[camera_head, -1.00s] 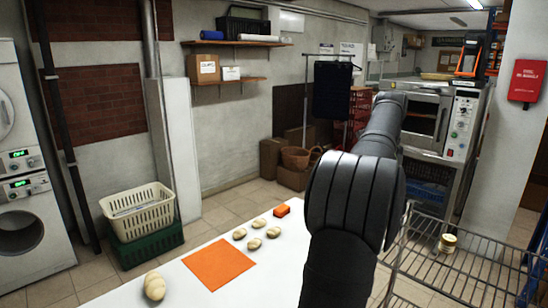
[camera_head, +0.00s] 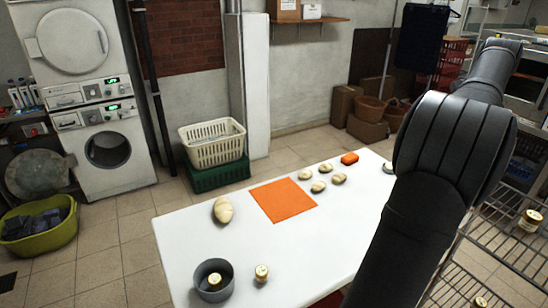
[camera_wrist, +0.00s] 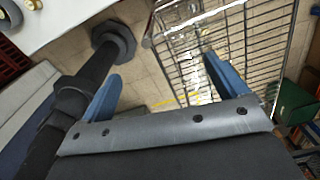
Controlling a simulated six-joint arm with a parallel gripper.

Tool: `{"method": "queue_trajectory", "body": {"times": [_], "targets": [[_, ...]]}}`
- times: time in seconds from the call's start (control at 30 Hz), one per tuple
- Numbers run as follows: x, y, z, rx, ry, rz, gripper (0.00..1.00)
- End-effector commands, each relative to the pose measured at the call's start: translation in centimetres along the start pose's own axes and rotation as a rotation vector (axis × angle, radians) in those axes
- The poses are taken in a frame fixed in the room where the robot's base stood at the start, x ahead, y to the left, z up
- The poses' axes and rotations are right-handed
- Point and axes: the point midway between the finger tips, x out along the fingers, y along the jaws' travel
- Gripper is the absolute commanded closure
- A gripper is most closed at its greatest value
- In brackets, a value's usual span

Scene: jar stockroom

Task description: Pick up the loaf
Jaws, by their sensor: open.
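The loaf (camera_head: 222,210) is a pale, oval bread lying on the white table (camera_head: 182,240), left of a flat orange mat (camera_head: 283,200) in the head view. It is apart from the mat and fully visible. My gripper (camera_wrist: 162,85) shows in the wrist view as two blue fingers spread wide, with nothing between them. They hang over the floor beside a wire rack, away from the loaf. The head view shows my dark arm at the right but not the fingers. The loaf is not seen in the wrist view.
A grey pot (camera_head: 214,280) with a jar inside and another jar (camera_head: 262,273) stand at the table's near end. A wire rack (camera_wrist: 240,45) is close to my gripper.

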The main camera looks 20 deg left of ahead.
Motion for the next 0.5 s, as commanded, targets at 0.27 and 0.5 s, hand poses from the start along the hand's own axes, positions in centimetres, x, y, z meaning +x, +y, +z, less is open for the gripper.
{"method": "queue_trajectory", "body": {"times": [0.27,0.5], "targets": [[2.9,1.5,5.7,-0.219,0.004,-0.04,0.09],[9.7,7.6,18.6,-0.777,0.02,-0.154,0.09]]}}
